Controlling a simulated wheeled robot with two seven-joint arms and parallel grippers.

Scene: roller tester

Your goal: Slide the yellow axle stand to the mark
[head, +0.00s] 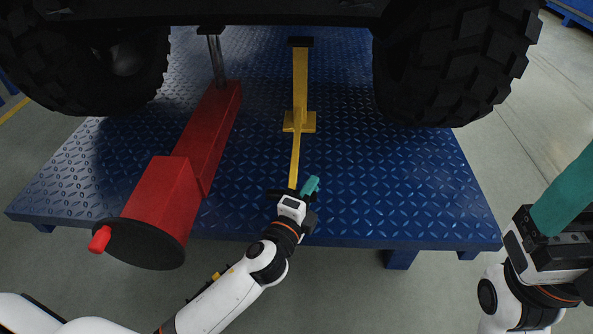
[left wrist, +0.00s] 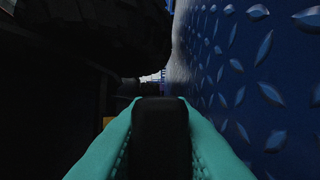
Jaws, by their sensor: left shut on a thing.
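The yellow axle stand (head: 300,85) stands on the blue tread-plate platform between the two tyres. It has a black top pad, a small yellow base plate and a long yellow bar running toward me. My left gripper (head: 308,190) is at the near end of that bar. In the left wrist view its teal fingers (left wrist: 160,125) are shut on a black handle (left wrist: 160,135), which appears to be the bar's end grip. My right gripper (head: 568,195) is at the right edge, away from the stand; its fingertips are cut off. I cannot make out the mark.
A red floor jack (head: 180,180) lies left of the stand, its black disc toward me. Large black tyres (head: 455,60) flank the stand, and a dark vehicle underside hangs above. The platform (head: 400,190) is clear right of the bar.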

